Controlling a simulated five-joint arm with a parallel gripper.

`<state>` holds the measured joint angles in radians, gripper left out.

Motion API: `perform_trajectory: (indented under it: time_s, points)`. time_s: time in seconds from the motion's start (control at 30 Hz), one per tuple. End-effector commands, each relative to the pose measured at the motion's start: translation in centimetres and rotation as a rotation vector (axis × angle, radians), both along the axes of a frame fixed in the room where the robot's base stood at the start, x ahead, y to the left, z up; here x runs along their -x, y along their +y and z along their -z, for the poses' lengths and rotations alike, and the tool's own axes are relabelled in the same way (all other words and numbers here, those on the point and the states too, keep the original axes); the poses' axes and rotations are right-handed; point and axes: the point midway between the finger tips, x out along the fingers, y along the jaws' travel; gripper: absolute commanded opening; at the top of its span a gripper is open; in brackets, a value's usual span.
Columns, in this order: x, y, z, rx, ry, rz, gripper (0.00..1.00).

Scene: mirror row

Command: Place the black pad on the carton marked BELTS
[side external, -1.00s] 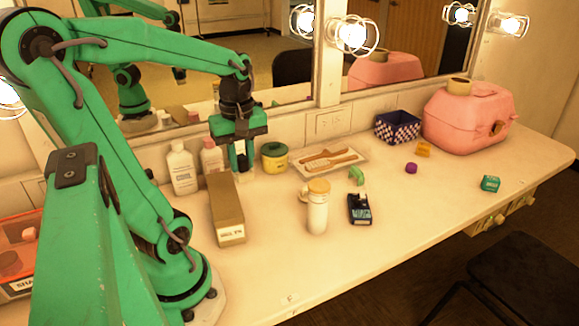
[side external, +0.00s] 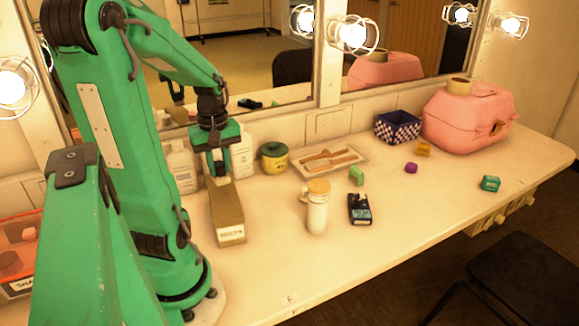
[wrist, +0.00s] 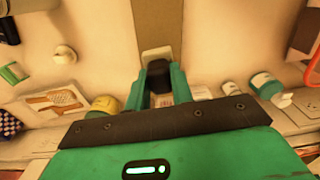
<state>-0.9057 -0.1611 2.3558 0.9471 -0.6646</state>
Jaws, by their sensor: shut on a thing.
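My gripper (side external: 221,172) is over the far end of a long brown carton (side external: 229,212). The carton's near end has a white label too small to read surely. In the wrist view, my gripper (wrist: 160,86) is shut on the black pad (wrist: 158,72), which sits between the green fingers. The brown carton (wrist: 160,22) runs away from it there. In the side view the pad shows as a small dark patch between the fingers. I cannot tell whether it touches the carton.
White bottles (side external: 182,170) stand behind and beside my gripper, with a yellow tub (side external: 274,158) to the right. A lidded cream flask (side external: 317,207) and a dark dispenser (side external: 359,209) stand right of the carton. The mirror is close behind. The counter's right front is mostly clear.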

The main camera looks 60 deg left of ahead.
Motion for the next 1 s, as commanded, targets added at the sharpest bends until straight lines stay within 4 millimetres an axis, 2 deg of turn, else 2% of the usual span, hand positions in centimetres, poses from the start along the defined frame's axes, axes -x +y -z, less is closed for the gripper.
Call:
perform_trajectory:
  time_s: [0.17,0.43,0.93,0.97,1.0]
  points:
    - [0.0,0.0,0.8,0.002,0.002,0.000,0.01]
    - [0.0,-0.1,3.7,0.003,0.002,0.000,0.01]
    - [0.0,0.0,4.3,0.000,0.000,0.000,0.01]
    - [0.0,0.0,4.3,0.000,0.000,0.000,0.29]
    - [0.0,0.0,4.3,0.000,0.000,0.000,0.37]
